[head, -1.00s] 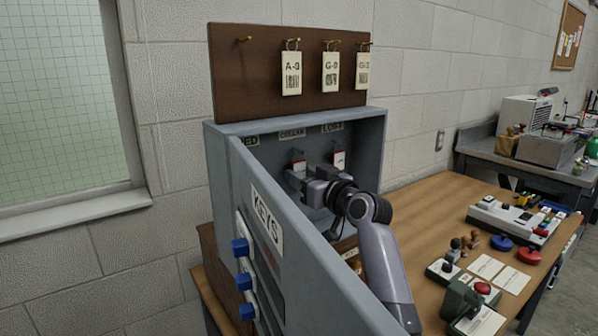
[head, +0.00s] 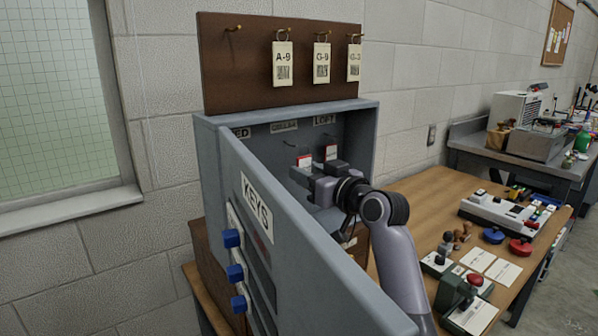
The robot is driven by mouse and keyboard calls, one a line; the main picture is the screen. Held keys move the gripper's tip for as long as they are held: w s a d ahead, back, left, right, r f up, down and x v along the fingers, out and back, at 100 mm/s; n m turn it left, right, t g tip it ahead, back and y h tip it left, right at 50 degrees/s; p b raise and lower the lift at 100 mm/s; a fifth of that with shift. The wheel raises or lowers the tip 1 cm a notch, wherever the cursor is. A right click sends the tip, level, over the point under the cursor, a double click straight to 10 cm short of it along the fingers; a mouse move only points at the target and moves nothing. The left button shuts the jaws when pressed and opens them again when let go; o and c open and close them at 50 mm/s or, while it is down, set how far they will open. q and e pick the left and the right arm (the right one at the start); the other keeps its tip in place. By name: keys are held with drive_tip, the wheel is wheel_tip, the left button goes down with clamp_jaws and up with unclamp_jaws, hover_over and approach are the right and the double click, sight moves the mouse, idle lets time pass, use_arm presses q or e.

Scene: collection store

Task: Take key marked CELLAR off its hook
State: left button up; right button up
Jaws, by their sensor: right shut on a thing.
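The grey key cabinet (head: 206,150) stands open, with labels inside that end in ED, then CELLAR (head: 284,126) and LOFT (head: 325,119). My right gripper (head: 314,172) is inside the cabinet, shut on the CELLAR key (head: 304,160), whose red and white tag shows above the fingers. The tag sits right of and below its label. Its ring and hook are too small to make out, so I cannot tell whether they touch. The LOFT key's tag (head: 331,152) hangs close by on the right, partly behind the gripper. My left gripper is out of view.
The open cabinet door (head: 262,170), marked KEYS, stands in front on the left. Above, a brown board (head: 240,75) holds tags A-9, G-9 and a third. The wooden desk (head: 420,195) carries stamps and cards on the right.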

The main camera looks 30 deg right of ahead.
drive_tip(key=s+d+b, duration=0.1)
drive_tip(key=s+b, duration=0.1)
drive_tip(key=s, duration=1.1)
drive_tip(key=shift+d, duration=0.4)
drive_tip(key=shift+s+r+p, duration=0.1)
drive_tip(key=shift+r+p, duration=0.05)
drive_tip(key=shift+p, duration=0.15)
drive_tip(key=shift+r+p, duration=0.3)
drive_tip(key=shift+p, duration=0.1)
drive_tip(key=shift+s, duration=0.15)
drive_tip(key=shift+s+d, duration=0.2)
drive_tip(key=shift+s, duration=1.05)
drive_tip(key=shift+s+r, duration=0.1)
